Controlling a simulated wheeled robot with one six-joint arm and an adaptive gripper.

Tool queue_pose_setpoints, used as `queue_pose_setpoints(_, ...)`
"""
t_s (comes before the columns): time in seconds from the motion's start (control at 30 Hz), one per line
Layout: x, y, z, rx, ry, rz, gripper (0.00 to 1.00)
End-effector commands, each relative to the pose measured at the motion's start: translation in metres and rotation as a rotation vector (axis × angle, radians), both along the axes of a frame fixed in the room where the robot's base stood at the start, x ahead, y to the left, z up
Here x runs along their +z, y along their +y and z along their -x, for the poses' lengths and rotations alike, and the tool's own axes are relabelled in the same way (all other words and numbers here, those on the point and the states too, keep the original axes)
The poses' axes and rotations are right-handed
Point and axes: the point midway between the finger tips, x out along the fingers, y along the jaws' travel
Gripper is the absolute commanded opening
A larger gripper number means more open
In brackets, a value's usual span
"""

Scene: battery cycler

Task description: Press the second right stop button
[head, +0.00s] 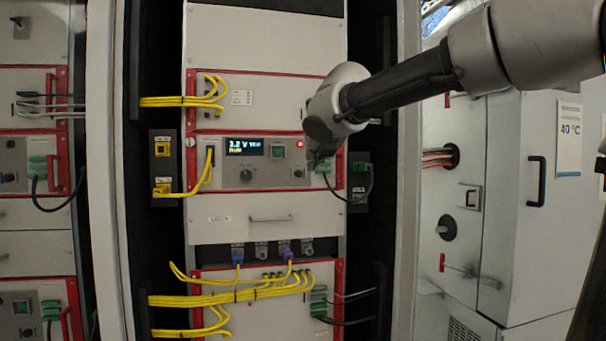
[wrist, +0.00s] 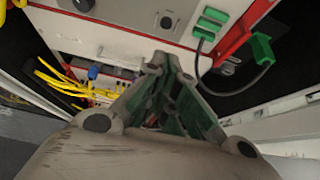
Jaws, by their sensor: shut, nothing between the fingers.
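A small red lit button (head: 300,143) sits on the right part of the middle cycler panel (head: 222,177), right of a green square button (head: 277,150). I cannot read which button is the stop button. My gripper (head: 318,158) is in front of the panel's right end, just right of and below the red button, partly hidden by my wrist.
A drawer handle (head: 270,218) lies under the panel. A white cabinet (head: 540,230) stands at the right.

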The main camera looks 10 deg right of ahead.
Motion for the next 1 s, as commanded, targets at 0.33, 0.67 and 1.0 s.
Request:
queue_pose_setpoints(0.33,-0.027,-0.001,-0.044,-0.004,0.005,0.001,0.0)
queue_pose_setpoints(0.67,-0.051,0.0,-0.103,-0.002,0.002,-0.002,0.0)
queue_pose_setpoints(1.0,-0.05,0.0,-0.126,-0.001,0.0,-0.002,0.0)
